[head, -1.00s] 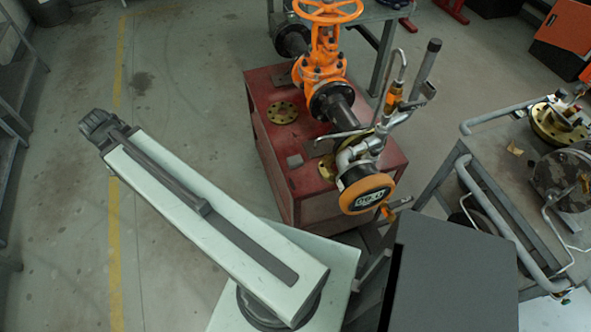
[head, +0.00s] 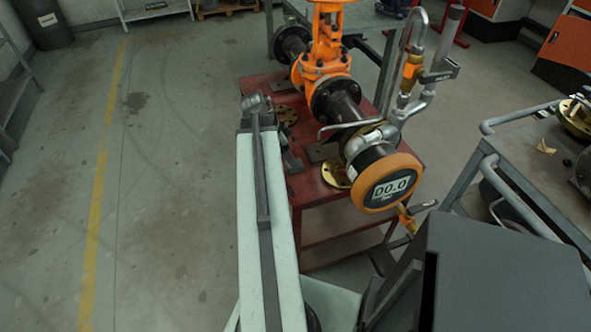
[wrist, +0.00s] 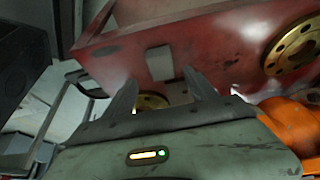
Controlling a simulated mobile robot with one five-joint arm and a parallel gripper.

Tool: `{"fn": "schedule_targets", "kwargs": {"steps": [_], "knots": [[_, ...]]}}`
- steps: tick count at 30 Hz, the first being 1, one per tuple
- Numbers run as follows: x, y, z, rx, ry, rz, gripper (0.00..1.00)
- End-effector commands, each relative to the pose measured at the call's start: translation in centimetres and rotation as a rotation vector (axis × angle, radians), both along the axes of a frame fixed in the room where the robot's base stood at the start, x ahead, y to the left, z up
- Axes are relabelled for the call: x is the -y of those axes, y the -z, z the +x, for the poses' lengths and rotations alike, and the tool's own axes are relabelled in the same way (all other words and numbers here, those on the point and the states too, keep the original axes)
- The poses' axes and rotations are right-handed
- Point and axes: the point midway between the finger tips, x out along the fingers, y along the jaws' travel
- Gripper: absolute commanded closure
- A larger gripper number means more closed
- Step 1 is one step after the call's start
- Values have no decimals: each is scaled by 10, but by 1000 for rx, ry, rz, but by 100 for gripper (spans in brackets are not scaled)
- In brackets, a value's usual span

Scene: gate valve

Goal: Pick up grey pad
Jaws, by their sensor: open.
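The grey pad (wrist: 160,62) shows in the wrist view as a small light-grey block against the red stand (wrist: 228,58). My gripper (wrist: 160,80) is open, with its two dark fingers spread and nothing held between them. The pad appears just beyond the fingertips, roughly centred between them; I cannot tell the exact gap. In the head view my arm reaches over the left edge of the red stand (head: 310,192). A small grey shape shows beside the arm there, but I cannot tell pad from gripper.
Gold flanges (wrist: 293,45) lie on the stand near my gripper. A grey trolley (head: 540,150) stands right. Floor at left is clear.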

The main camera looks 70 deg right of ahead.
Motion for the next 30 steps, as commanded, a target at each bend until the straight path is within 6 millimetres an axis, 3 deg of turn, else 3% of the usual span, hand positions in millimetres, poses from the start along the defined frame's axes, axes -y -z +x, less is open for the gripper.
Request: {"fn": "schedule_targets", "kwargs": {"steps": [5,13,20,21,28,30], "knots": [[2,9,-1,0,-1,0,34],[13,51,-10,0,0,1,34],[14,49,-12,1,-1,1,34],[14,49,-12,1,-1,1,36],[14,49,-12,1,-1,1,99],[14,49,-12,1,-1,1,100]]}}
